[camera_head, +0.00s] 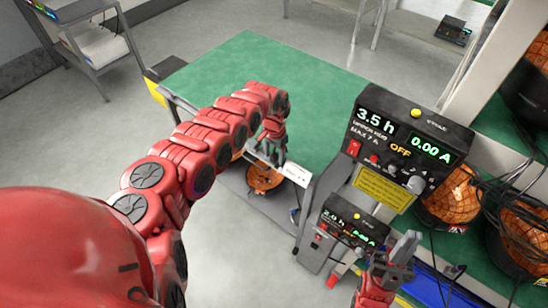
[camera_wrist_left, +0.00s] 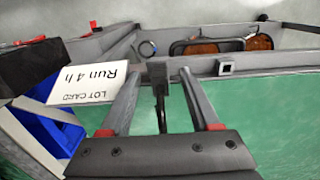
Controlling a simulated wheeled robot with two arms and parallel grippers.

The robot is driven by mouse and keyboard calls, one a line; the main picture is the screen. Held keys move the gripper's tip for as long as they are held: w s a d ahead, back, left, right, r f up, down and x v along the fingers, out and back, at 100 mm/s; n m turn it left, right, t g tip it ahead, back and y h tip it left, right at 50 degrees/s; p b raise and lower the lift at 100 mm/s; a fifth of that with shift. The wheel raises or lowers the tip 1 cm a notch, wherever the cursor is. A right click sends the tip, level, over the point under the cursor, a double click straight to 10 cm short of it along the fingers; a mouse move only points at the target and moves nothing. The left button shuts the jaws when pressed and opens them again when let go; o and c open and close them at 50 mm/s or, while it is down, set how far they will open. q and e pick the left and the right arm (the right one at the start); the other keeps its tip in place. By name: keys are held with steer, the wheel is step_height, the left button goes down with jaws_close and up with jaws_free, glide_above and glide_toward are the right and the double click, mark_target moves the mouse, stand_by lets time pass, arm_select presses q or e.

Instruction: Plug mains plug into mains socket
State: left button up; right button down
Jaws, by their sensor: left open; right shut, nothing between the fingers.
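My left gripper (camera_head: 272,148) is over the grey cart beside the green mat. In the left wrist view its two fingers (camera_wrist_left: 159,68) are apart. A dark upright piece (camera_wrist_left: 160,90) shows between them, with a gap on each side; I cannot tell whether it is the mains plug. My right gripper (camera_head: 405,250) is shut and empty, in front of the smaller instrument at lower right. I cannot make out the mains socket for certain in either view.
A black power unit (camera_head: 405,140) reading 3.5 h, OFF stands at right, with a smaller unit (camera_head: 345,232) below it. A lot card (camera_wrist_left: 85,83) reading Run 4 h is near the left fingers. Orange coiled items (camera_head: 265,178) lie on the cart. The green mat (camera_head: 270,70) is mostly clear.

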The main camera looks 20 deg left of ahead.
arm_select(q)
jaws_close()
steer(key=shift+r, duration=0.1)
stand_by(1.3)
steer(key=shift+r+p, duration=2.7)
steer(key=shift+r, duration=0.25)
steer(key=c, duration=0.9)
jaws_free()
jaws_close()
